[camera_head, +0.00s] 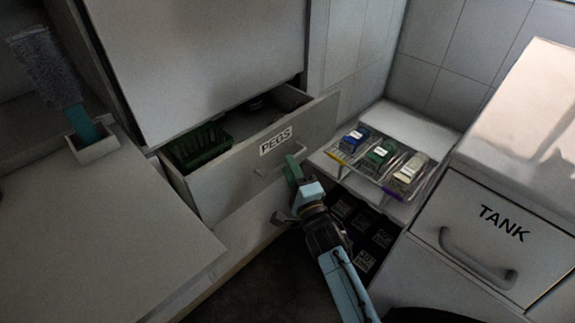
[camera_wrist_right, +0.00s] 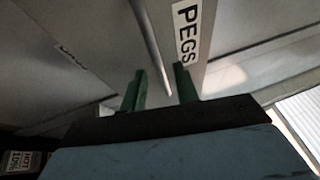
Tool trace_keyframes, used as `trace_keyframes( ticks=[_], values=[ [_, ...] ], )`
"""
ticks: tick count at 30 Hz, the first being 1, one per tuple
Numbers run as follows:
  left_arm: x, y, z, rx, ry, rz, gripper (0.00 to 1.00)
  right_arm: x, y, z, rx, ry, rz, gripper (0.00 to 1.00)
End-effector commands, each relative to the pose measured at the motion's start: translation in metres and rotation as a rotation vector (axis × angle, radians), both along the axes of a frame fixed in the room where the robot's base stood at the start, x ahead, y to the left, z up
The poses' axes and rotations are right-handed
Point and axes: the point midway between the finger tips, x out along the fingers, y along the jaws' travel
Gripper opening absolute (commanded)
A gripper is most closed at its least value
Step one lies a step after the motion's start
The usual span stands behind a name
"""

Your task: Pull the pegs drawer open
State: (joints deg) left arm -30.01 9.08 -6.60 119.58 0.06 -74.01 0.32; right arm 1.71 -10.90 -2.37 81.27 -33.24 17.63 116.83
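The pegs drawer (camera_head: 235,170) stands partly pulled out under a large grey panel, and its inside shows from above. Its front bears a PEGS label (camera_head: 276,141), which also shows in the right wrist view (camera_wrist_right: 186,32). A thin bar handle (camera_head: 268,169) sits below the label. My right gripper (camera_head: 293,168) is at the right end of the handle. In the right wrist view its green fingers (camera_wrist_right: 160,88) are apart, with the handle bar (camera_wrist_right: 150,45) running between them and gaps on both sides. My left gripper is not in view.
A green basket (camera_head: 198,146) lies in the drawer. A brush (camera_head: 50,75) stands in a holder at the left above a grey counter (camera_head: 100,240). A rack (camera_head: 340,158) with coloured items is at the right, beside the TANK drawer (camera_head: 490,235). Dark floor lies below.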

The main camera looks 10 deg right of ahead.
Motion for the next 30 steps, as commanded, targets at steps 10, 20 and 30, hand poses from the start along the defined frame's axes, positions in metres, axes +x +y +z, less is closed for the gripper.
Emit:
trace_keyframes(
  ticks=[10, 20, 30],
  values=[
    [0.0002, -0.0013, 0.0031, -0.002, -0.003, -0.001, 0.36, 0.0015, 0.0005, 0.0013, 0.000, -0.001, -0.001, 0.31],
    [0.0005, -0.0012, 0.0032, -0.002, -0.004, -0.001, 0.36, 0.0014, 0.0006, 0.0012, 0.000, -0.001, 0.000, 0.00],
    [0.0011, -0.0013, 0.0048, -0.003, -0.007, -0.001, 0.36, -0.0005, 0.0015, 0.0016, -0.001, -0.001, 0.005, 0.00]
  ],
)
